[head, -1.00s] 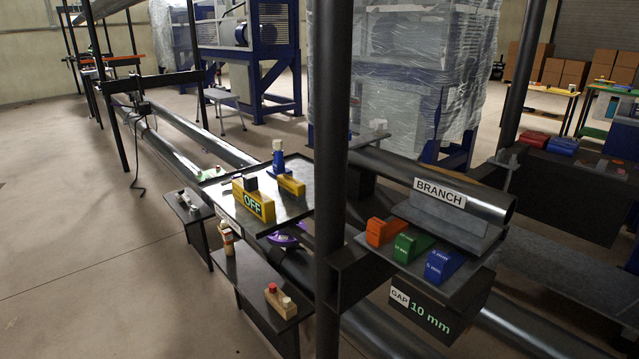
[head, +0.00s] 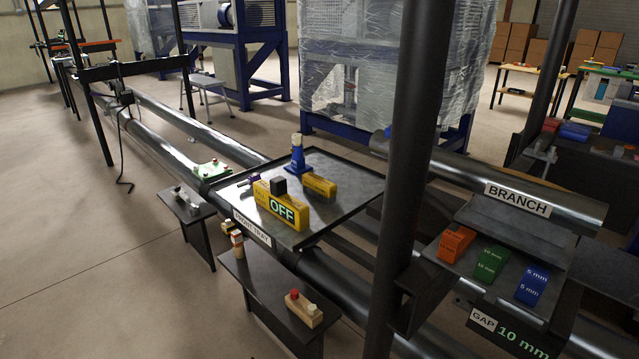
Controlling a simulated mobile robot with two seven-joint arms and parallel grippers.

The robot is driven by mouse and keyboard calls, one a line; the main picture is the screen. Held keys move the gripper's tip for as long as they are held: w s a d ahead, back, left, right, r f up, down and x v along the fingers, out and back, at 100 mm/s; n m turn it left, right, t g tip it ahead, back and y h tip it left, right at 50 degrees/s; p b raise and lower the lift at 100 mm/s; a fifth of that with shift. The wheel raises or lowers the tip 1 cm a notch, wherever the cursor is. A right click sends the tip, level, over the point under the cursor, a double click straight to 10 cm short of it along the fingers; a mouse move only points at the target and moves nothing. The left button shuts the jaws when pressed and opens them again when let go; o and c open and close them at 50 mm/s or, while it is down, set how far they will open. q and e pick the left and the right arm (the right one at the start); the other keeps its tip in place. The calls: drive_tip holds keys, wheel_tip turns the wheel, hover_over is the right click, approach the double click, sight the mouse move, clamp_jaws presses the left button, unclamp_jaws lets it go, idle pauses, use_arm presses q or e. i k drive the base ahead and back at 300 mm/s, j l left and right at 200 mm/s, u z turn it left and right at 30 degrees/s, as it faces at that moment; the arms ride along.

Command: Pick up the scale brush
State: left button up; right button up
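I cannot tell for certain which object is the scale brush. On the dark tray (head: 345,205) stand a blue piece with a pale top (head: 298,158), a yellow block marked OFF (head: 281,207), a second yellow block (head: 319,186) and a small purple item (head: 248,180). A wooden block with red and pale knobs (head: 304,309) lies on the low dark shelf (head: 262,290). A small wood-coloured item with a dark band (head: 234,240) stands at that shelf's far end. Neither of my grippers shows in the head view.
A thick dark post (head: 402,160) rises between the tray and the BRANCH stand (head: 517,198). The stand's shelf holds orange (head: 455,244), green (head: 491,262) and blue (head: 532,286) blocks. Long pipes (head: 160,125) run to the back left. The floor at left (head: 80,250) is clear.

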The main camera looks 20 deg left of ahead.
sight(321, 189)
drive_tip(key=j+z, duration=0.1)
drive_tip(key=j, duration=0.35)
drive_tip(key=i+j+z, duration=0.1)
drive_tip(key=j, duration=0.4)
drive_tip(key=i+j, duration=0.1)
drive_tip(key=j, duration=0.8)
drive_tip(key=i+j+z, duration=0.1)
drive_tip(key=j, duration=0.8)
